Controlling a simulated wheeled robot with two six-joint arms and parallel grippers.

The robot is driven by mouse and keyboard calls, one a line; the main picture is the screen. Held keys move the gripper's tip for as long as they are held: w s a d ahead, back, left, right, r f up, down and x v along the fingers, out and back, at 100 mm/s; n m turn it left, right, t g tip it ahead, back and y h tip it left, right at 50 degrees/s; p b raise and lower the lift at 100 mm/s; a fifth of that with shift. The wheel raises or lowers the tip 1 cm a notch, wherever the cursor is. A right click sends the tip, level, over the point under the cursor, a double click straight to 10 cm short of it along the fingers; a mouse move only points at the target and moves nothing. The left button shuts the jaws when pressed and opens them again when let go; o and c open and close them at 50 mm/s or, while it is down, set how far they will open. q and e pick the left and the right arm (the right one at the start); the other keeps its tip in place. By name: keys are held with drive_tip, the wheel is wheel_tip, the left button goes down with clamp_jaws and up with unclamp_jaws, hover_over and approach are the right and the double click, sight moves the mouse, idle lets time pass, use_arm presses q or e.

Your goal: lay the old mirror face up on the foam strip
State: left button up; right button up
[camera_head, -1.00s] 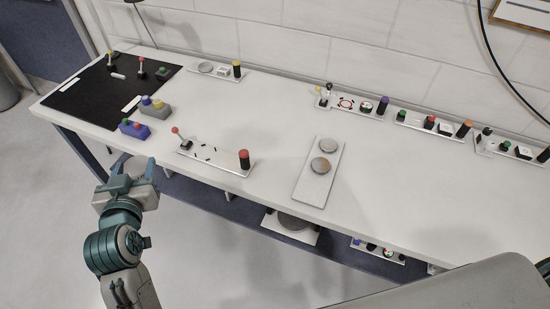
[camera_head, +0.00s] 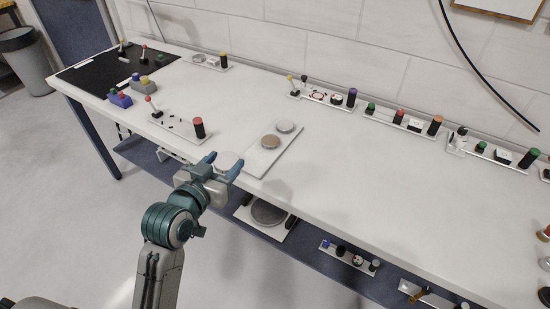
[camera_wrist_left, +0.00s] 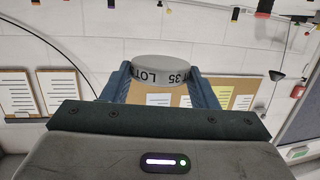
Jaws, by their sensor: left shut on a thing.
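My left gripper (camera_head: 222,165) is shut on a round, pale grey disc (camera_head: 229,159), seemingly the old mirror. It holds the disc at the table's front edge, just left of a pale board (camera_head: 257,163) carrying a grey disc (camera_head: 285,126) and a brownish disc (camera_head: 270,141). In the left wrist view the held disc (camera_wrist_left: 161,62) sits between the two blue fingers, its rim lettered "LOT" and "35". I cannot tell which side of it is the mirror face, nor surely which surface is the foam strip. My right gripper is not in view.
The white table (camera_head: 340,180) is clear right of the board. A plate with a red-topped lever (camera_head: 152,104) and a dark cylinder (camera_head: 198,127) lies left. A black mat (camera_head: 100,70) is at far left. Boards of small parts line the back. A lower shelf (camera_head: 300,250) holds more.

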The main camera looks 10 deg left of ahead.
use_arm(q)
wheel_tip(320, 180, down, 6)
drive_tip(key=a+m+h+b, duration=0.1)
drive_tip(key=b, duration=0.4)
drive_tip(key=g+h+b, duration=0.1)
drive_tip(key=b, duration=0.2)
hover_over(252, 164)
drive_tip(key=shift+m, duration=0.4)
wheel_tip(252, 164, down, 4)
drive_tip(key=shift+f, duration=1.9)
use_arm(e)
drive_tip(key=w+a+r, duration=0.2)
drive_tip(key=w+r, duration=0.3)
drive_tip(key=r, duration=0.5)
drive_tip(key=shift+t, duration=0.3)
use_arm(q)
drive_tip(key=shift+f, duration=0.1)
drive_tip(key=o, duration=1)
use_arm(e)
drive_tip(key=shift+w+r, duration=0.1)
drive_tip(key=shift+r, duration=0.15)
